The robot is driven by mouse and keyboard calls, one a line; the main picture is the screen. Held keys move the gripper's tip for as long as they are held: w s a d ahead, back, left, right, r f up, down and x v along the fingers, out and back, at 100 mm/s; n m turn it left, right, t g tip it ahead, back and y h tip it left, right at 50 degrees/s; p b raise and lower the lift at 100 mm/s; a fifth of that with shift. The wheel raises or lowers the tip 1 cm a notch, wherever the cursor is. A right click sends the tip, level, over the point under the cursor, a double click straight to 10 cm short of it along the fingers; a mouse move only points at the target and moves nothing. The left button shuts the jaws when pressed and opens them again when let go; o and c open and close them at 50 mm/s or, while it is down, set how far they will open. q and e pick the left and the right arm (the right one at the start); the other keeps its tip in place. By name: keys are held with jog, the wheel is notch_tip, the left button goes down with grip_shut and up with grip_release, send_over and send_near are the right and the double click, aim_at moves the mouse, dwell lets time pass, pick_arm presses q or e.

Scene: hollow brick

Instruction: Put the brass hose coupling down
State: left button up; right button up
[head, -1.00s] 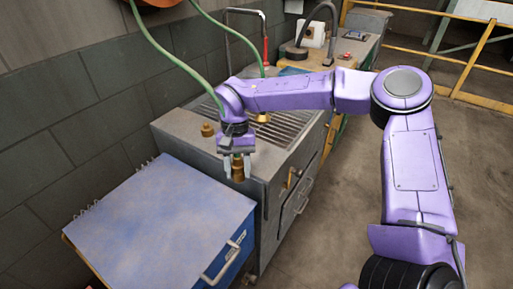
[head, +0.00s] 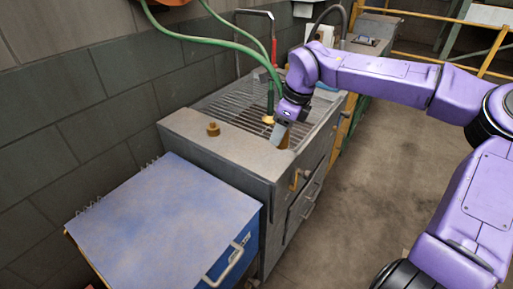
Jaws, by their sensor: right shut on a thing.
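My right gripper (head: 283,128) is over the right part of the metal worktop, beside the slatted grate. It is shut on the brass hose coupling (head: 285,142), which shows only as a small brownish piece below the fingers. The fingers hide most of it, and I cannot tell whether it touches the worktop. Another brass fitting (head: 213,129) stands upright on the worktop's near left part, apart from the gripper. My left gripper is not in view.
A dark nozzle with a brass end (head: 268,120) hangs over the grate (head: 235,105), close to my gripper. Green hoses (head: 215,40) hang near my wrist. A blue cabinet (head: 165,210) stands in front. The worktop's near strip (head: 235,150) is mostly clear.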

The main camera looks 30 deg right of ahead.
jog(key=w+f+p, duration=0.1)
jog(key=w+f, duration=0.1)
jog(key=w, duration=0.1)
jog(key=w+f+p, duration=0.1)
jog(key=w+f, duration=0.2)
jog(key=w, duration=0.1)
jog(key=w+f+p, duration=0.1)
jog(key=w+f, duration=0.2)
jog(key=w, duration=0.1)
jog(key=shift+d+f, duration=0.2)
jog(key=shift+d, duration=0.15)
jog(key=x, duration=0.2)
jog(key=shift+d+f+p, duration=0.1)
jog(key=shift+f+p, duration=0.25)
jog(key=shift+f, duration=0.5)
jog(key=shift+d, duration=0.1)
